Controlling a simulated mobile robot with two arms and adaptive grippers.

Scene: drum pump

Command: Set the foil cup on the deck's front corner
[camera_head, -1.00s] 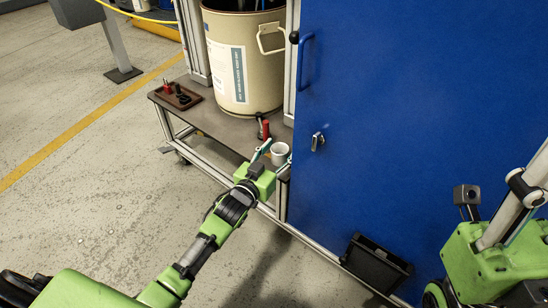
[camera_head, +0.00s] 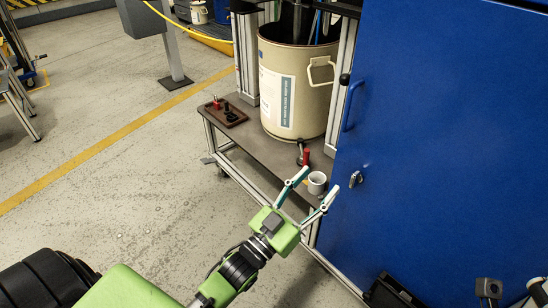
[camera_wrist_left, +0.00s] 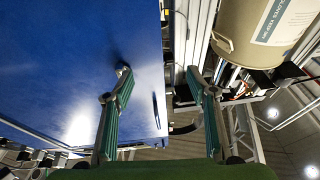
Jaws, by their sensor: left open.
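The foil cup (camera_head: 316,184), small and pale grey, stands upright at the front right corner of the deck (camera_head: 262,152), a dark grey shelf on a metal frame. My left gripper (camera_head: 320,179) is open, with its teal fingers spread to either side of the cup in the head view. I cannot tell whether a finger touches it. In the left wrist view the open fingers (camera_wrist_left: 157,78) show with nothing clear between them; the cup cannot be made out there.
A blue cabinet door (camera_head: 430,150) with a handle stands close right of the cup. A beige drum (camera_head: 300,85) stands behind on the deck. A red-handled item (camera_head: 306,157) lies near the cup. A brown tray (camera_head: 225,114) sits at the deck's left.

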